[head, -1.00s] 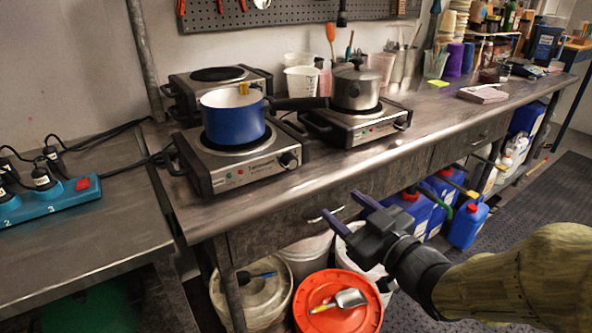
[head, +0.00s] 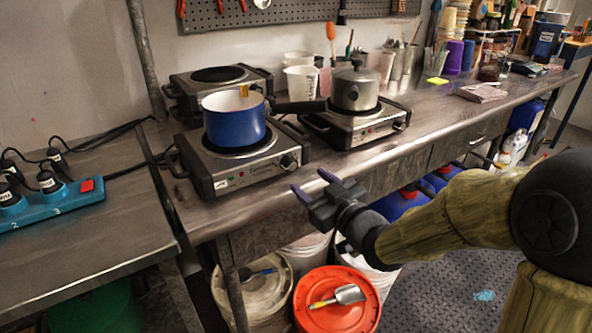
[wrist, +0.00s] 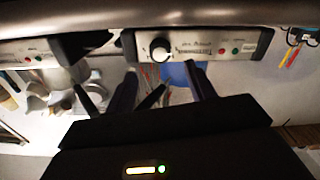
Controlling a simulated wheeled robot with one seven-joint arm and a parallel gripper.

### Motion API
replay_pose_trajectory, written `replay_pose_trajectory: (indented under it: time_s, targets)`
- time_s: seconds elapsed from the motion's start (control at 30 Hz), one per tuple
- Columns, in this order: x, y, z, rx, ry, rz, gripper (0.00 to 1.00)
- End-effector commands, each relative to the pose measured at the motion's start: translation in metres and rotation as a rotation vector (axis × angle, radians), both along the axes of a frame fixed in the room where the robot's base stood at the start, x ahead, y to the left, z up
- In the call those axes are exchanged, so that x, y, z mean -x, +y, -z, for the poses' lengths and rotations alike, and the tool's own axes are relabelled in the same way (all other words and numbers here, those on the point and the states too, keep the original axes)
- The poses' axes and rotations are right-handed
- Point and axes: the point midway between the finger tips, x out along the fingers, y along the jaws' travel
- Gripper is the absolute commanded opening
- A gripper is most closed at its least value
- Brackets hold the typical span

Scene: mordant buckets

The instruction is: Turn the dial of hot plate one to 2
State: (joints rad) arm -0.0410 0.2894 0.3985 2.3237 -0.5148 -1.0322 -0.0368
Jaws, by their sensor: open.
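A hot plate (head: 244,175) with a blue pot (head: 234,124) on it stands at the bench's front left. Its black dial (head: 289,161) is at the right end of its front panel; I cannot read the dial's setting or tell which plate is number one. In the wrist view this dial (wrist: 160,49) shows upside down, its white mark visible, with the fingers below it in the picture. My gripper (head: 313,186) is open and empty, in front of the bench edge, to the lower right of that dial and apart from it.
A second hot plate (head: 352,128) with a steel pot (head: 355,88) stands to the right; a third (head: 218,80) stands behind. A blue power strip (head: 48,203) lies on the left table. Buckets, one with an orange lid (head: 337,300), sit below the bench.

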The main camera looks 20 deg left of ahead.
Motion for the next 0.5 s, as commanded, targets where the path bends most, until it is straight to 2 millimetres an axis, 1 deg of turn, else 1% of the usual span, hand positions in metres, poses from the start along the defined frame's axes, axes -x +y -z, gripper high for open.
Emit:
replay_pose_trajectory:
  time_s: [0.03,0.3,0.5]
  targets:
    - [-0.005,0.009,0.001,-0.001,0.001,-0.004,0.55]
    - [-0.035,0.042,0.001,-0.001,0.000,-0.002,0.55]
    - [-0.044,0.052,0.000,0.000,0.000,-0.001,0.55]
